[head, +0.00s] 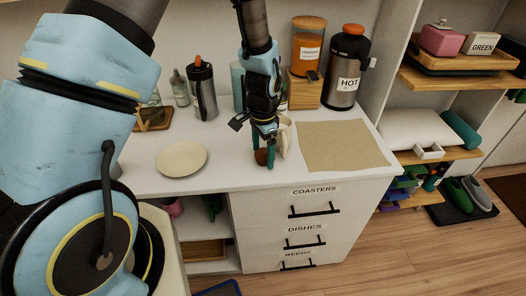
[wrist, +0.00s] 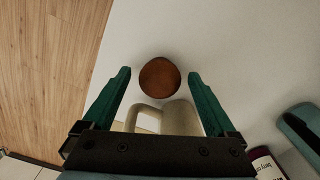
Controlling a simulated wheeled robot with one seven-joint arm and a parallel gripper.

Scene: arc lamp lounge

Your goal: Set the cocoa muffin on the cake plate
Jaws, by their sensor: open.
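The cocoa muffin (wrist: 159,77) is a round brown thing on the white counter. In the wrist view it lies between and just beyond the tips of my open gripper (wrist: 158,75). In the head view the muffin (head: 262,156) shows low beside my gripper's (head: 264,158) fingers, partly hidden by them. The cake plate (head: 182,159), a round cream plate, lies empty on the counter to the left of my gripper. A cream mug (head: 284,136) stands close to the fingers; in the wrist view the mug (wrist: 178,118) lies between them, nearer the palm.
A tan mat (head: 342,145) lies to the right. The counter between plate and gripper is clear. Drawers (head: 314,212) are below.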

